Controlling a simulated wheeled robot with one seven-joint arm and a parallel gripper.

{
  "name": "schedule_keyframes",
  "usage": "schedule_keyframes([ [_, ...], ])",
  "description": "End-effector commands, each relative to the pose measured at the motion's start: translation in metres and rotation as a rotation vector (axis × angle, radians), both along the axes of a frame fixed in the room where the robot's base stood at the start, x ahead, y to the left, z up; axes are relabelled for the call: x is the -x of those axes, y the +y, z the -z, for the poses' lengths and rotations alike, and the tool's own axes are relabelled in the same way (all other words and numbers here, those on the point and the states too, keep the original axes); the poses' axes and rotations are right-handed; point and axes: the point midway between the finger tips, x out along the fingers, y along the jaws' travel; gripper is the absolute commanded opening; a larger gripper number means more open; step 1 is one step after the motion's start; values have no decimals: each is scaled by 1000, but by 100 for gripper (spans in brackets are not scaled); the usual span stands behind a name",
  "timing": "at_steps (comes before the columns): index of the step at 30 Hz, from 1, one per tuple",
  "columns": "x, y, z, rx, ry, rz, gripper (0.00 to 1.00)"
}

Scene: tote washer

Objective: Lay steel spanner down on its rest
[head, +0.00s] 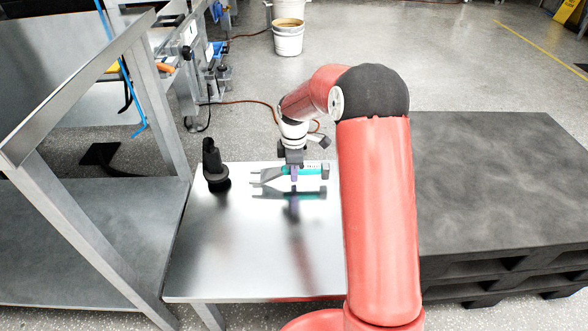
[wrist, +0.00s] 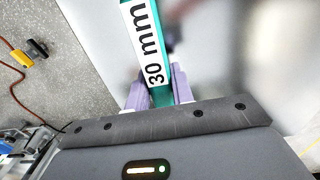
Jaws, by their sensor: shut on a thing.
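The steel spanner (head: 310,172) has a teal grip and a grey open jaw pointing left in the head view. In the wrist view, its teal handle (wrist: 143,32) carries a white label reading "30 mm". My gripper (head: 294,184) is shut on the handle, with a purple finger on either side. The spanner lies roughly level above the steel table (head: 240,265), and a dark shadow or reflection shows just beneath it. I cannot make out a separate rest for certain.
A black upright fixture (head: 215,170) stands at the table's back left, close to the spanner's jaw end. A steel bench frame (head: 85,235) borders the left and a dark pallet (head: 490,185) the right. The table's front is clear. A white bucket (head: 288,38) stands far behind.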

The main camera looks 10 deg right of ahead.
Motion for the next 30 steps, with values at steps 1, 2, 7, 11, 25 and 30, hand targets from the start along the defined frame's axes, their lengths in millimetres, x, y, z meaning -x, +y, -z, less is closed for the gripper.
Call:
schedule_keyframes([
  [1,0,0,-1,0,-1,0,0],
  [2,0,0,-1,0,-1,0,0],
  [7,0,0,3,0,-1,0,0],
  [11,0,0,8,0,-1,0,0],
  [25,0,0,18,0,-2,0,0],
  [30,0,0,18,0,-1,0,0],
])
